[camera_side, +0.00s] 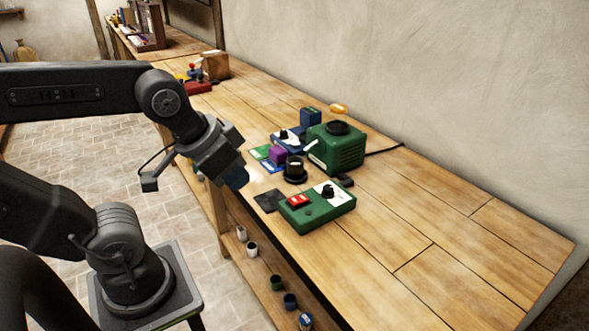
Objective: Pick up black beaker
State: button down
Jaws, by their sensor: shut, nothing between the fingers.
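The black beaker (295,172) stands upright on the wooden bench, in front of a green machine. It is a short dark vessel with a wide base and a paler inside. My gripper (237,178) is left of the beaker, near the bench's front edge, pointing down and to the right. Its fingers are shut and hold nothing. There is a clear gap between the fingers and the beaker.
The green machine (338,150) stands behind the beaker. A green control box (317,207) with a red switch lies in front. Cups stand on a lower shelf (262,266). The bench's right part is clear.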

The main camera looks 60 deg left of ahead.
jog(key=c, duration=1.8)
grip_release()
jog(key=shift+c, duration=0.2)
jog(key=o, duration=1.5)
jog(key=n+g+y, duration=0.1)
jog(key=n+g, duration=0.1)
jog(key=n, duration=0.3)
send_over(295, 169)
jog(key=s+a, duration=0.2)
notch_tip(295, 169, down, 10)
jog(key=x, duration=0.7)
jog(key=shift+f, duration=0.3)
jog(key=shift+d+x, duration=0.2)
jog(key=shift+x, duration=1.2)
jog(key=shift+d+x, duration=0.2)
jog(key=shift+x, duration=1.25)
